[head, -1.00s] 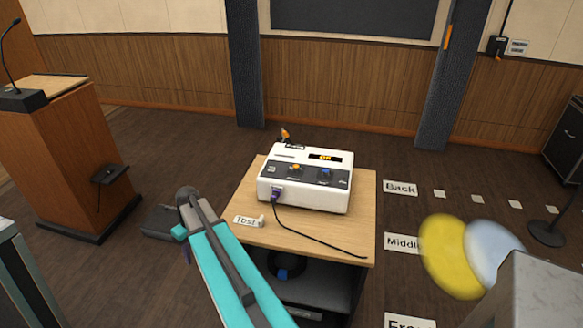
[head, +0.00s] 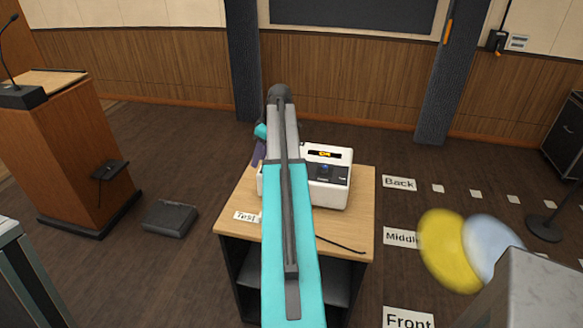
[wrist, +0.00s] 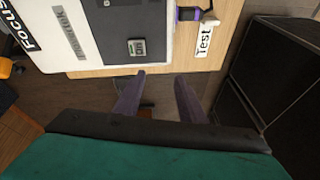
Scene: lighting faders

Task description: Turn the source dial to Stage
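The white control box (head: 335,195) stands on a small wooden table. My teal arm crosses in front of it and hides its left part. A blue knob (head: 324,167) and a lit orange display (head: 324,154) show at its right; I cannot tell which control is the source dial. In the wrist view the box (wrist: 93,28) fills the upper left, with a grey panel and a small square piece (wrist: 136,47). My gripper (wrist: 160,74) has its two purple fingers apart with nothing between them. In the head view it is mostly hidden behind my arm, at the box's left back.
The table (head: 350,225) carries a "Test" label (head: 246,217) and a black cable (head: 340,245). A purple plug (wrist: 188,14) sits at the box's edge. A lectern (head: 70,150) stands left. Floor labels "Back", "Middle" and "Front" lie right of the table.

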